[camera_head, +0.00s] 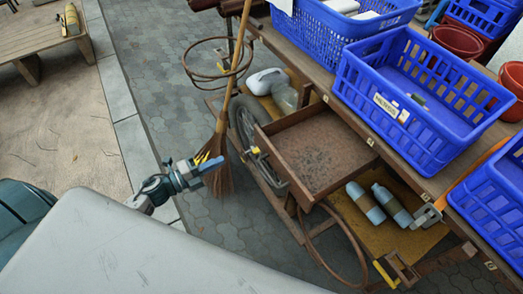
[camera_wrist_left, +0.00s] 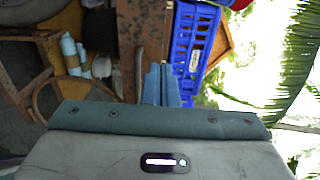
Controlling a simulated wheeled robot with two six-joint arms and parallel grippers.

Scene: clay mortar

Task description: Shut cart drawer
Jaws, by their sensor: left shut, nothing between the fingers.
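The cart drawer (camera_head: 318,155) is a brown, shallow box pulled out from under the wooden cart top (camera_head: 375,150). Its inside looks empty apart from dark stains, and its front panel (camera_head: 283,167) faces my left side. My left gripper (camera_head: 214,163) has blue fingertips, which are together and empty. It is left of the drawer front, apart from it, in front of the broom in the head view. The shut blue fingers also show in the left wrist view (camera_wrist_left: 162,84), with a brown surface behind them. My right gripper is not in view.
A straw broom (camera_head: 219,160) leans against the cart near my left gripper. Blue crates (camera_head: 420,140) stand on the cart top. Two grey-blue bottles (camera_head: 392,205) lie on the lower shelf. A metal ring (camera_head: 335,285) sits by the cart. Paved ground is open at left.

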